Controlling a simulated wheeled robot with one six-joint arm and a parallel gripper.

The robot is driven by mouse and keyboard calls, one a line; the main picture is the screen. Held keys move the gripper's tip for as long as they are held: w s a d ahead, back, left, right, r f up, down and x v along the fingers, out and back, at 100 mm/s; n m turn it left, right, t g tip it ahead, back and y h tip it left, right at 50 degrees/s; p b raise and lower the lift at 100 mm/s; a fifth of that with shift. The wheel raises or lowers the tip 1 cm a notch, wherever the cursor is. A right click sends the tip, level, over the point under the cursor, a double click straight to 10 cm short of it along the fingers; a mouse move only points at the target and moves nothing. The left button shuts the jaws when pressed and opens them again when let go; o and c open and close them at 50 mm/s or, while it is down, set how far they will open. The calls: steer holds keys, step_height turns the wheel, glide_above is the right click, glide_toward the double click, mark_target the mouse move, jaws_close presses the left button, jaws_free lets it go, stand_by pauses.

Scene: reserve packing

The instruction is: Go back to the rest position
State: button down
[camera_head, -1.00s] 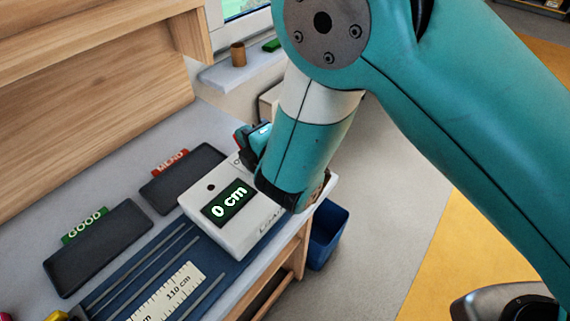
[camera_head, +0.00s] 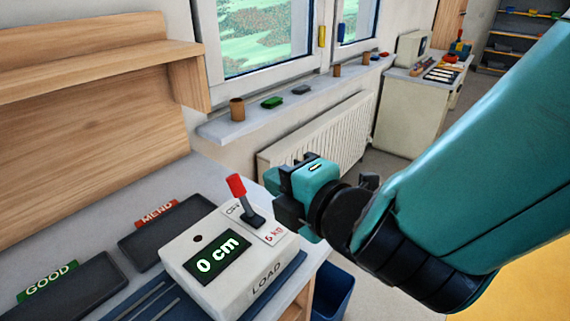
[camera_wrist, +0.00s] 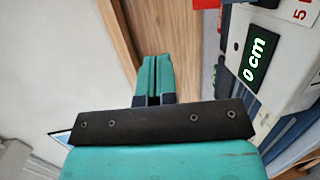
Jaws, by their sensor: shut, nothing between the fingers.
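My gripper (camera_head: 280,196) is in the air just right of the white load box (camera_head: 190,268), near its red-handled lever. In the wrist view its two teal fingers (camera_wrist: 153,76) are closed against each other with nothing between them. The box display reads "0 cm" and also shows in the wrist view (camera_wrist: 256,58). The lever (camera_head: 237,187) stands up from the box top, its red knob leaning slightly left. No gap shows between the fingers.
Dark trays marked GOOD (camera_head: 75,285) and MEND (camera_head: 165,232) lie on the bench left of the box. A blue bin (camera_head: 335,290) stands on the floor below. A windowsill (camera_head: 225,128) with small items and a radiator (camera_head: 320,135) are behind.

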steer(key=shift+s+d+r, duration=0.1)
steer(key=shift+s, duration=0.05)
stand_by(0.3)
steer(key=d+f+m+g+h, duration=0.35)
steer(key=d+m+h, duration=0.25)
steer(key=d+m, duration=0.6)
steer(key=s+d+r+m+g, duration=0.1)
steer(key=s+d+m+g, duration=0.1)
steer(key=s+m+g, duration=0.2)
steer(key=s+d+r+m+g, duration=0.2)
steer(key=s+m+g, duration=0.1)
steer(key=s, duration=0.6)
steer(key=shift+d+r+m+g+h, duration=0.3)
steer(key=shift+d+m+g, duration=0.1)
steer(key=shift+g, duration=0.35)
